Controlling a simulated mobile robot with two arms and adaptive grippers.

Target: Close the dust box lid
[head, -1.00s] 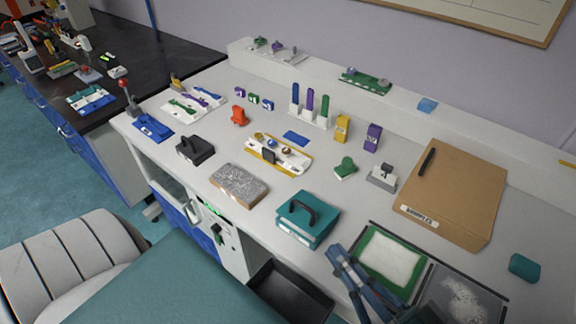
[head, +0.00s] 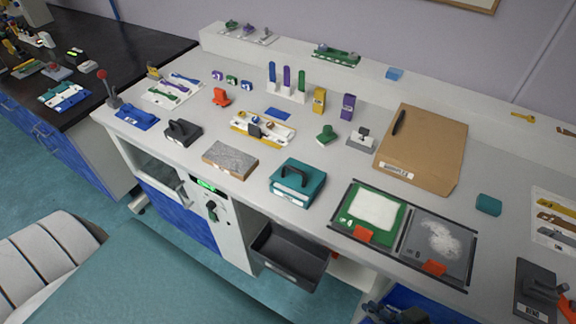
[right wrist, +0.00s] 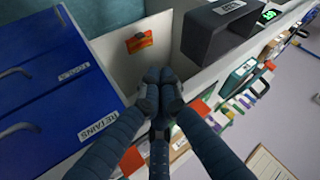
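No lid marked as the dust box lid can be made out. A dark open bin (head: 290,257) sticks out below the bench front, with a pale label on its front. A dark box with a label, apparently this bin, shows at the top of the right wrist view (right wrist: 222,32). My right gripper (head: 392,312) is at the bottom edge of the head view, partly cut off, right of the bin and below the bench edge. In the right wrist view its dark fingertips (right wrist: 160,76) are together with nothing seen between them, before a white panel with an orange tag (right wrist: 139,41). My left gripper is not in view.
On the bench front are a green tray (head: 345,218) and a dark tray with white powder (head: 462,262), both with orange tabs. A teal box with a handle (head: 298,183) stands left of them. Blue drawers (right wrist: 45,100) are close to the gripper's left in the wrist view.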

